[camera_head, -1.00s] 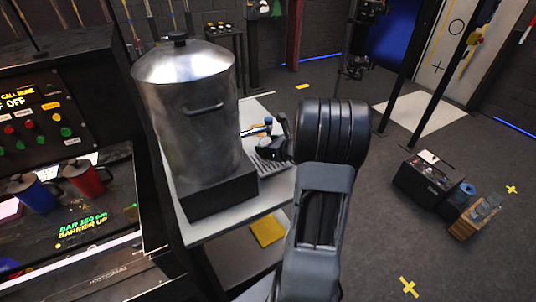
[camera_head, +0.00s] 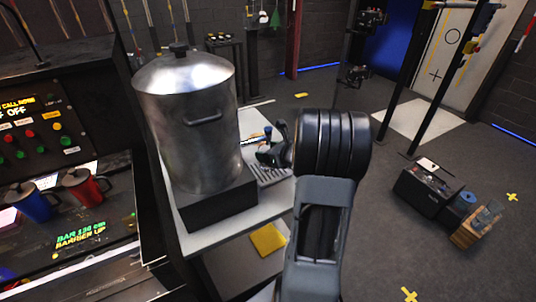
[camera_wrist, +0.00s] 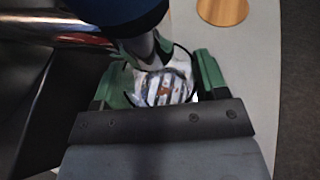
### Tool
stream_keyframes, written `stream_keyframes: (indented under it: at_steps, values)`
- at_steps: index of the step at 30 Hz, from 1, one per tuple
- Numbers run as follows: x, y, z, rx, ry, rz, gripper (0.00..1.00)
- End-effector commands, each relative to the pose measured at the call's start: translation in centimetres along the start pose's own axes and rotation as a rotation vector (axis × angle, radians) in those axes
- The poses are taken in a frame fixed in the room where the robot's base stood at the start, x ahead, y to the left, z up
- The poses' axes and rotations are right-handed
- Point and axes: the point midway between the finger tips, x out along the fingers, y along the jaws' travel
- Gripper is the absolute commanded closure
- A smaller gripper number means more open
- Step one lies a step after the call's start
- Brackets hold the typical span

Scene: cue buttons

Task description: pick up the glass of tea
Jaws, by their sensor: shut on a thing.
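In the wrist view, my gripper (camera_wrist: 158,72) has its green fingers on either side of a round, clear, dark-rimmed thing, which looks like the glass of tea (camera_wrist: 165,86). A striped pattern and a small brown patch show through it. My gripper is shut on it. Its lower part and what it rests on are hidden. In the head view my arm covers most of the gripper, and the glass cannot be made out there.
A large metal urn (camera_head: 190,110) on a black block (camera_head: 220,205) stands left of my arm on a pale table (camera_head: 205,238). In the wrist view, a round wooden disc (camera_wrist: 222,10) lies beyond the gripper, and a dark blue thing (camera_wrist: 120,10) is close above it.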

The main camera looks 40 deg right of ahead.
Motion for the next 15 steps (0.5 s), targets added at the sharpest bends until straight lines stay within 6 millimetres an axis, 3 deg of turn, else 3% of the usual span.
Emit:
stream_keyframes:
  at_steps: [1,15]
  values:
    - [-0.2,0.0,0.5,-0.004,-0.003,-0.001,0.69]
    - [-5.3,0.0,-1.8,0.000,-0.002,-0.003,0.69]
